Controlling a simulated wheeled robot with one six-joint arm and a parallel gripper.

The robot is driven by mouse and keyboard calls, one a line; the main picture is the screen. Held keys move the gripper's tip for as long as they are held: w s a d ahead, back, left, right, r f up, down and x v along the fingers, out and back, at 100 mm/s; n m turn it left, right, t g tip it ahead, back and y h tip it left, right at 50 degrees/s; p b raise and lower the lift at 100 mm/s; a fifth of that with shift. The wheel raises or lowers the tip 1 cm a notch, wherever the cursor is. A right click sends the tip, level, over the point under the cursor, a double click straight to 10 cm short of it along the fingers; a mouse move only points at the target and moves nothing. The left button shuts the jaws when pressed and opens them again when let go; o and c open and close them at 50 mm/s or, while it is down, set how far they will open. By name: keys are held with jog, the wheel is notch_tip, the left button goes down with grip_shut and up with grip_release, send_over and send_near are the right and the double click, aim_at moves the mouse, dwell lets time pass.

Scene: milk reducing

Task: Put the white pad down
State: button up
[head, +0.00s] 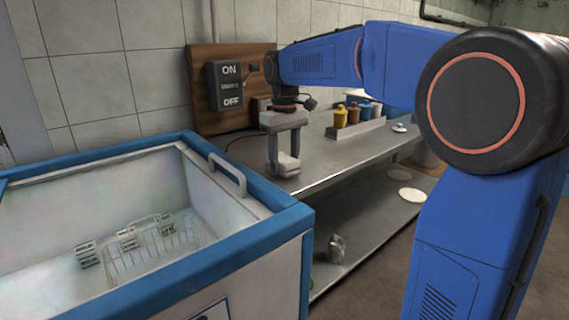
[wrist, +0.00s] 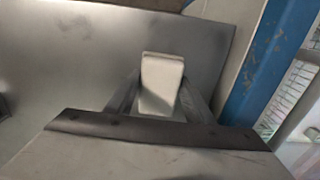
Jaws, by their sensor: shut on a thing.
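The white pad (wrist: 161,84) is a small pale block between the two fingers of my gripper (wrist: 160,100) in the wrist view. In the head view the white pad (head: 287,164) shows at the lower end of my gripper (head: 284,155), low over the left end of the metal table (head: 325,172). My gripper points down and is shut on the pad. I cannot tell whether the pad touches the table top.
A blue-rimmed open chest (head: 255,188) with wire racks (head: 150,250) inside stands left of the table. An ON/OFF switch box (head: 230,87) is on a wooden board behind. A rack of coloured bottles (head: 355,126) stands farther right. A lower shelf (head: 375,225) holds a metal cup (head: 336,249).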

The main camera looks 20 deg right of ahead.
aim_at(285, 159)
jog(key=shift+f, duration=0.35)
jog(key=shift+f, duration=0.2)
jog(key=o, duration=1.1)
jog(key=shift+o, duration=0.2)
notch_tip(285, 159, up, 12)
jog(key=shift+r, duration=0.2)
jog(key=s+d+f+m+t, duration=0.2)
jog(key=s+d+f, duration=0.1)
jog(key=s+f, duration=0.9)
jog(key=s+d+f+m+t, duration=0.2)
jog(key=s+d+f, duration=0.2)
jog(key=s+f, duration=0.9)
jog(key=s, duration=0.6)
jog(key=shift+s+f+m+t, duration=0.25)
jog(key=shift+s+m+t, duration=0.05)
jog(key=shift+s+t, duration=0.1)
